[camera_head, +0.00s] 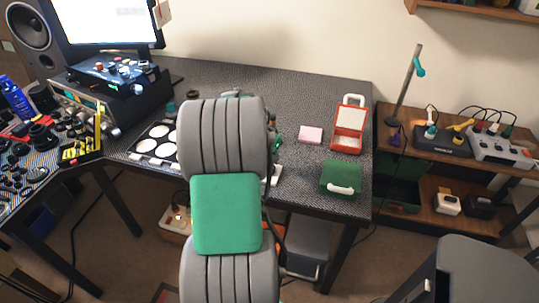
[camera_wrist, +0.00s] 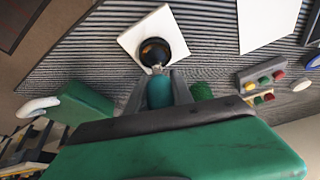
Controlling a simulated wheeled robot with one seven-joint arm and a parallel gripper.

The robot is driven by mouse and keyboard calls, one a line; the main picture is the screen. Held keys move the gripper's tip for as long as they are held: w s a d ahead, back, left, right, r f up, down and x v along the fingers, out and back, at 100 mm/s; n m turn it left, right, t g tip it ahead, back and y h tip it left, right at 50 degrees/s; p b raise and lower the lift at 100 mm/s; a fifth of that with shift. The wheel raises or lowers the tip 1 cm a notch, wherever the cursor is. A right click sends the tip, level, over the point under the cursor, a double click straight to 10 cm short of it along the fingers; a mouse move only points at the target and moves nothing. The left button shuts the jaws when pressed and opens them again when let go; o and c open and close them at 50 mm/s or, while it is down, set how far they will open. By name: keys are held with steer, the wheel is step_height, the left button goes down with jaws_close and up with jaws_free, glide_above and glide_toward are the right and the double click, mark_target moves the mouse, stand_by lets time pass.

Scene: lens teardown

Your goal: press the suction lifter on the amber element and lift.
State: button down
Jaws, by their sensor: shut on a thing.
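In the wrist view my gripper (camera_wrist: 159,84) is shut on a teal cylindrical handle, which I take to be the suction lifter (camera_wrist: 160,94). The lifter's far end points at a dark round piece with a brownish tint (camera_wrist: 155,50), perhaps the amber element or the lifter's cup. This piece shows over a white square pad (camera_wrist: 133,37). I cannot tell whether the lifter touches the element or is apart from it. In the head view my own arm hides the gripper, the lifter and the element.
In the head view a tray with white round slots (camera_head: 146,147) lies left of my arm. A pink block (camera_head: 311,134), an open red case (camera_head: 349,131) and a green case (camera_head: 341,178) stand to the right. Bare table shows at the back.

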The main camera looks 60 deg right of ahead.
steer(key=shift+r+p, duration=3.05)
steer(key=shift+r, duration=2.25)
